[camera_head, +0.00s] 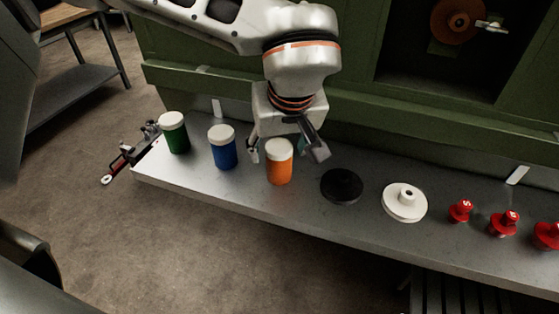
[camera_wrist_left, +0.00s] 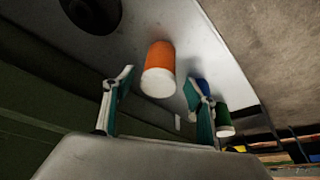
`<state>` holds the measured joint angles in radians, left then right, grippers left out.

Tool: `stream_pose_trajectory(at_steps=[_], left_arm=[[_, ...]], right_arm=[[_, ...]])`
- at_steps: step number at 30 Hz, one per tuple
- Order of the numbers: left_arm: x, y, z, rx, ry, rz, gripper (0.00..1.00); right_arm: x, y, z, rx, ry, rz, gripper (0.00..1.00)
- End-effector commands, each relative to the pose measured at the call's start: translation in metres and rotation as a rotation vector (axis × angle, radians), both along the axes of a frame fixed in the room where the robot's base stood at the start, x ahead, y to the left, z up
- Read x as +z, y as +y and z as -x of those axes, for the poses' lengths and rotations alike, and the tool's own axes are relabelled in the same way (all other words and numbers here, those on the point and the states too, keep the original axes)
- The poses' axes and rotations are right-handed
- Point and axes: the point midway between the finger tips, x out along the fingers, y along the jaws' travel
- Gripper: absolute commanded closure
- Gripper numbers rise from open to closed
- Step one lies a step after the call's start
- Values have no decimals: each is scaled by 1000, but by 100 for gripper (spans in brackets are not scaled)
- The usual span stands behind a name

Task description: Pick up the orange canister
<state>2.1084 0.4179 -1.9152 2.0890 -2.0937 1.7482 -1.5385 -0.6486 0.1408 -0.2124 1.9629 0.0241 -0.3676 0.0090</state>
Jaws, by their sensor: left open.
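The orange canister (camera_head: 279,167) with a white lid stands upright on the grey shelf, between the blue canister (camera_head: 223,152) and a black disc. My left gripper (camera_head: 285,152) is open just behind and above it, with one finger to each side in the head view. In the left wrist view the orange canister (camera_wrist_left: 160,66) shows ahead of the open left gripper (camera_wrist_left: 160,85), between the two fingers and beyond their tips. Nothing is held. Whether a finger touches the canister cannot be told. My right gripper is not in view.
A green canister (camera_head: 174,133) stands at the shelf's left end. To the right are the black disc (camera_head: 342,186), a white disc with a hub (camera_head: 404,202) and several red knobs (camera_head: 503,223). The green fuselage wall (camera_head: 210,82) rises behind the shelf (camera_head: 245,204).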

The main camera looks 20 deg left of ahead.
Motion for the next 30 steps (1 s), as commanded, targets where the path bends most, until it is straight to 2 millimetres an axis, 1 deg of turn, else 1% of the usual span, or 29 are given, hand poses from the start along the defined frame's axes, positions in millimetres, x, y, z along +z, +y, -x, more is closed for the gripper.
stream_pose_trajectory(at_steps=[1, 3, 7, 10, 17, 18, 20, 21, 22, 30], left_arm=[[-9, 1, 0, 0, 4, 0, 44], [-19, 2, -3, 0, 5, -1, 44], [-34, 4, -9, 0, 3, 1, 44], [-39, 5, -10, 0, 2, 1, 44], [-39, 5, -11, 0, 0, 1, 44], [-39, 5, -11, 0, 0, 1, 54], [-39, 5, -11, 0, 0, 1, 69], [-39, 5, -11, 0, 0, 1, 80], [-39, 5, -11, 0, 0, 1, 88], [-39, 5, -11, 1, 0, 2, 88]], right_arm=[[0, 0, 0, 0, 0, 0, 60], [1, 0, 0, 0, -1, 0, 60], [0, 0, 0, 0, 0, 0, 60], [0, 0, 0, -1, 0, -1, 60], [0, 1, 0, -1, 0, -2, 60], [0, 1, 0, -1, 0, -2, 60], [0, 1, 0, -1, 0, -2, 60], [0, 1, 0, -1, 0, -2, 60], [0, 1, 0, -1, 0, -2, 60], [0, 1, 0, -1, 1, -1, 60]])
